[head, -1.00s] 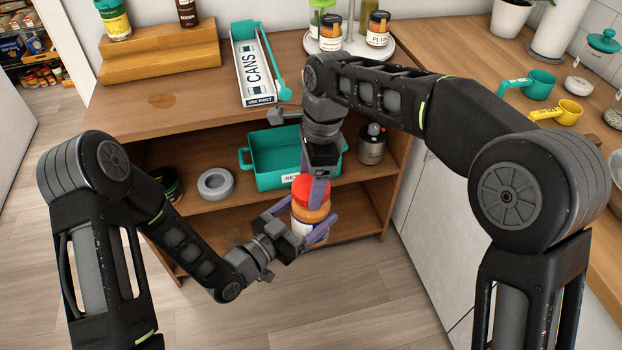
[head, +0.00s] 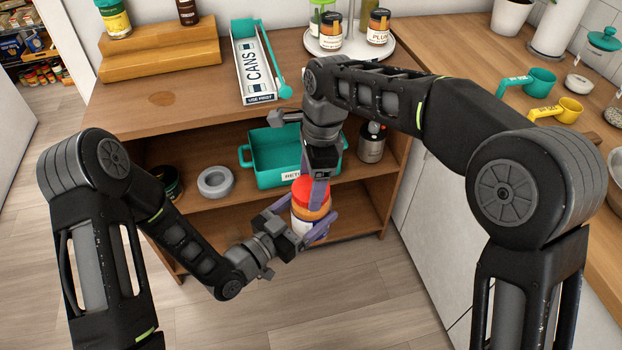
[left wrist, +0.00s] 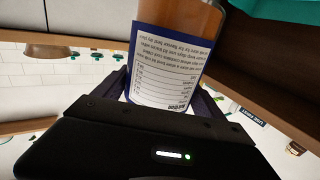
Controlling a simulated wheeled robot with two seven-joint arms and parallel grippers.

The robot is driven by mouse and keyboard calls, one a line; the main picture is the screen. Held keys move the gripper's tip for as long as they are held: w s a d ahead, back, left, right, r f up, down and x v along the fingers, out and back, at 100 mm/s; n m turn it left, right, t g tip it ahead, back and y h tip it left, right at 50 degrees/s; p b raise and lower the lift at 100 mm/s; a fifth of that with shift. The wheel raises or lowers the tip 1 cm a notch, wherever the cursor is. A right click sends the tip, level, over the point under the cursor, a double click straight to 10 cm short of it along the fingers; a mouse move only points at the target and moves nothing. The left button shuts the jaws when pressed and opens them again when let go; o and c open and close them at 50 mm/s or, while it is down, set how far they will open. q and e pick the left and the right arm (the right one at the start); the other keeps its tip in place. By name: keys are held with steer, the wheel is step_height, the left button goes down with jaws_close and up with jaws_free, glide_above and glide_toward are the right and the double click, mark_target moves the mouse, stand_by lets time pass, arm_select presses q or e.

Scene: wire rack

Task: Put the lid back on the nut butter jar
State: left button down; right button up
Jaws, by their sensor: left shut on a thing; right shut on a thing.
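The nut butter jar (head: 302,222) has a brown body and a white label. My left gripper (head: 308,236) is shut on its lower body and holds it in front of the shelf unit. The jar's labelled side also fills the middle of the left wrist view (left wrist: 172,62). The red lid (head: 311,191) is on top of the jar, in line with it; I cannot tell whether it is threaded on. My right gripper (head: 318,192) reaches down from above and is shut on the lid. Its fingers partly hide the lid, and the jar's base is partly behind the left fingers.
A teal bin (head: 272,176) stands on the middle shelf behind the jar, with a grey ring (head: 215,182) to its left and a metal canister (head: 371,145) to its right. A CANS tray (head: 253,70) lies on the top. Open floor is in front.

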steer(key=m, duration=0.6)
steer(key=shift+a+t, duration=0.1)
steer(key=shift+t, duration=0.3)
steer(key=m, duration=0.7)
steer(key=shift+m+t+h, duration=0.3)
steer(key=shift+t, duration=0.1)
steer(key=o, duration=1.3)
steer(key=shift+r, duration=0.1)
steer(key=shift+r, duration=2.15)
